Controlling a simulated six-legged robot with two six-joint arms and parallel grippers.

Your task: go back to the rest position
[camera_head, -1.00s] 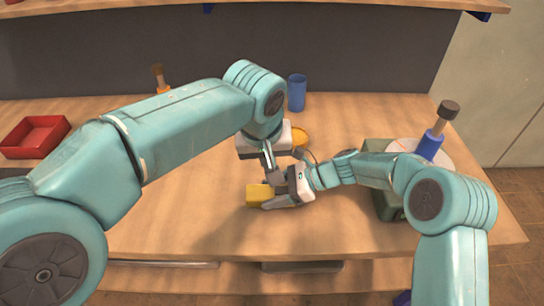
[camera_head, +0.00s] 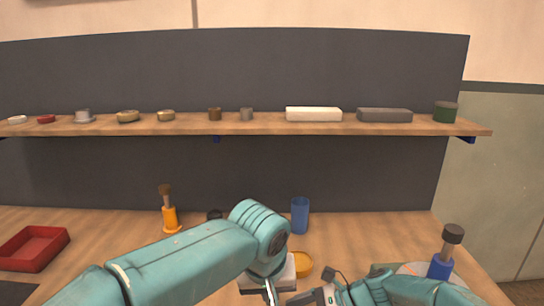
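My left gripper (camera_head: 270,293) points down at the bottom middle of the head view, and its fingertips are cut off by the lower edge. My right gripper (camera_head: 303,298) comes in from the right, close beside the left one, also partly cut off. Whether either is open or holds something cannot be seen. The yellow block seen earlier between the grippers is out of view now.
A red tray (camera_head: 34,247) lies at the left of the table. An orange-handled tool (camera_head: 169,217), a blue cup (camera_head: 300,216), a yellow round dish (camera_head: 303,265) and a blue-handled tool (camera_head: 441,266) stand around the arms. A shelf (camera_head: 255,124) holds several small items.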

